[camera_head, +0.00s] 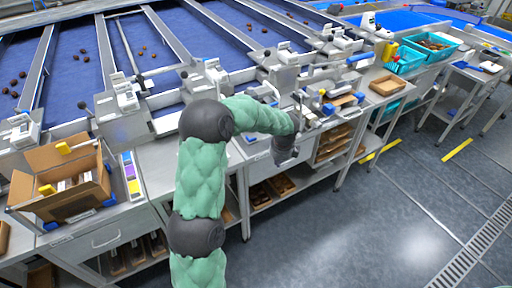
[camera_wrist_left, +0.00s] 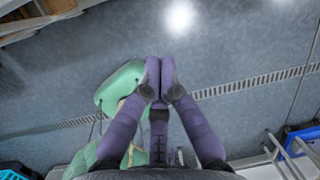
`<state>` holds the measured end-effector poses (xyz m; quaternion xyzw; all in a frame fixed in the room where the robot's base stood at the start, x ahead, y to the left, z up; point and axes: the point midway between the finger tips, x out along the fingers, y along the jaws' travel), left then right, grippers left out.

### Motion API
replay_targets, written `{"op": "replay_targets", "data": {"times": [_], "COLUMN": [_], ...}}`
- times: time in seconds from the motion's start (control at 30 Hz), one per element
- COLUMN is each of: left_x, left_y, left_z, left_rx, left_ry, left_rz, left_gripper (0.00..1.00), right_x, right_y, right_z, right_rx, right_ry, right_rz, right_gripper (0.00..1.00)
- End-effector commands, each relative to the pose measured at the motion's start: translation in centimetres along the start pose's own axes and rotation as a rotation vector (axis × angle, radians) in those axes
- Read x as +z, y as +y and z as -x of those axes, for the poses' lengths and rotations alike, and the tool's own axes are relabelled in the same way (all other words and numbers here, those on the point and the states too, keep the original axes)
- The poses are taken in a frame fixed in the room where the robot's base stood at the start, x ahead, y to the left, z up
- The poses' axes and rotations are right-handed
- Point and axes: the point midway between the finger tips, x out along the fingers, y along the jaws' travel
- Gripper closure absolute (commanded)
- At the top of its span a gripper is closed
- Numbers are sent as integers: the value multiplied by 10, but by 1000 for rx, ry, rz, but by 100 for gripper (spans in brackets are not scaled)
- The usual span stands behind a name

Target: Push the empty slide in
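A grey drawer-like front with a handle (camera_head: 95,240) sits under the bench at the lower left in the head view and looks closed. I cannot tell which part is the empty slide; my left arm hides part of the bench front. My left gripper (camera_head: 284,158) hangs in front of the middle bench, by the open shelves, with its fingers not clear in the head view. In the left wrist view its purple fingers (camera_wrist_left: 160,66) meet at the tips over the floor, with nothing between them. My right gripper is not in view.
An open cardboard box (camera_head: 62,180) stands on the left bench. Shelves with brown trays (camera_head: 333,143) are right of my gripper. Teal crates (camera_head: 408,60) stand at the upper right. The grey floor (camera_head: 380,220) to the right is clear, with a drain grate (camera_head: 478,245).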

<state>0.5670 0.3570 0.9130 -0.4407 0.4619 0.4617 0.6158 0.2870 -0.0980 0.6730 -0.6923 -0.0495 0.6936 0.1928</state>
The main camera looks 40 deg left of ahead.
Motion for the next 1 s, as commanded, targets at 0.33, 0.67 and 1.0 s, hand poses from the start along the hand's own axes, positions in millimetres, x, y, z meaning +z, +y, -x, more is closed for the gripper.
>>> {"op": "replay_targets", "data": {"times": [0.33,0.67,1.0], "left_x": [85,93,115], "left_y": [-2,0,-1], "left_z": [58,7,-41], "left_rx": [56,57,53], "left_ry": [-182,-181,-183], "left_rz": [-230,-230,-226], "left_gripper": [100,100,100], "right_x": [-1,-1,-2], "right_y": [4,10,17], "right_z": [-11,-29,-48], "right_rx": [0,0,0], "right_ry": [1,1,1], "right_rz": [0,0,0], "right_gripper": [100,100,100]}}
